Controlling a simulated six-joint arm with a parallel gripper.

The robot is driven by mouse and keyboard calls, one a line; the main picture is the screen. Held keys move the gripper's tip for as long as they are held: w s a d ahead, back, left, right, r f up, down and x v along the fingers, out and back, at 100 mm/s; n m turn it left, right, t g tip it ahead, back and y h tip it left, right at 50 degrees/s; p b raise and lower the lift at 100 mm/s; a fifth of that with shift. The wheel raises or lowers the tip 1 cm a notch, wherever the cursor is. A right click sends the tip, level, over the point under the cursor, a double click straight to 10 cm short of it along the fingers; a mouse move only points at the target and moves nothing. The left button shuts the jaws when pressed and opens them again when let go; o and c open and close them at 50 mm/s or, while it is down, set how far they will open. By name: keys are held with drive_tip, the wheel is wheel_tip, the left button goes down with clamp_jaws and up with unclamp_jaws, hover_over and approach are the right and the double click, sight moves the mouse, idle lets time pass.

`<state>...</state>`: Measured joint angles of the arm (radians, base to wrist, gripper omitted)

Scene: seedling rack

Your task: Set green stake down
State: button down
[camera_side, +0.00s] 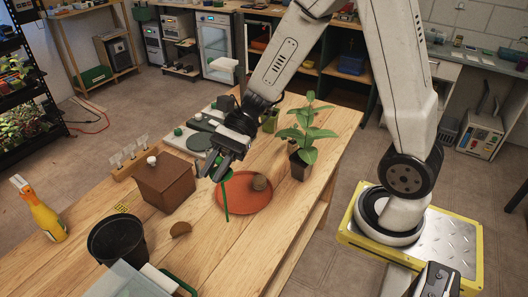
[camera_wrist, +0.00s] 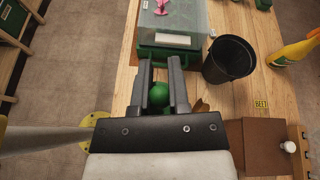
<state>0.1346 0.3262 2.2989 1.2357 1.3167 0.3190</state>
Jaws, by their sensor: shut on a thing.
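A thin green stake (camera_side: 225,203) with a round green top hangs upright below my gripper (camera_side: 222,171). My gripper is shut on it near its top. In the wrist view the stake's green ball top (camera_wrist: 158,95) sits between the two dark fingers of my gripper (camera_wrist: 161,92). In the side view the stake passes in front of the left rim of an orange saucer (camera_side: 245,207). I cannot tell whether its lower end touches the table.
A brown box (camera_side: 166,184), black pot (camera_side: 117,240), yellow spray bottle (camera_side: 46,219) and clear-lidded green tray (camera_wrist: 178,52) stand on the wooden table (camera_side: 205,262). A leafy potted plant (camera_side: 303,142) stands at the right edge.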

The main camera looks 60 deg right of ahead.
wheel_tip(320, 180, up, 6)
drive_tip(key=shift+r, duration=0.25)
drive_tip(key=shift+s+d+f+n+g, duration=0.25)
drive_tip(key=shift+d+f+g, duration=0.05)
drive_tip(key=shift+d+f, duration=0.15)
drive_tip(key=shift+s+d+f+n+g, duration=0.2)
drive_tip(key=shift+d+f+n+g, duration=0.1)
drive_tip(key=shift+d, duration=0.15)
drive_tip(key=s+d+f+n+g+h, duration=0.3)
drive_tip(key=d+f+n+g+h, duration=0.25)
drive_tip(key=d, duration=0.55)
drive_tip(key=s+d+f+n+g+h, duration=0.25)
drive_tip(key=d+n+g+h, duration=0.3)
drive_tip(key=d+n, duration=0.4)
drive_tip(key=d+r+n+t+h, duration=0.3)
drive_tip(key=d+n+h, duration=0.25)
drive_tip(key=d, duration=0.45)
drive_tip(key=d+r+n+t+h, duration=0.3)
drive_tip(key=d+n+h, duration=0.25)
drive_tip(key=d, duration=0.35)
drive_tip(key=d+r+n+t+h, duration=0.3)
drive_tip(key=d+n+h, duration=0.25)
drive_tip(key=d, duration=0.45)
drive_tip(key=shift+y, duration=0.45)
drive_tip(key=shift+w+a+f, duration=0.1)
drive_tip(key=shift+f, duration=1)
drive_tip(key=shift+w+a+f, duration=0.1)
drive_tip(key=shift+f, duration=0.95)
drive_tip(key=shift+w+d+f, duration=0.1)
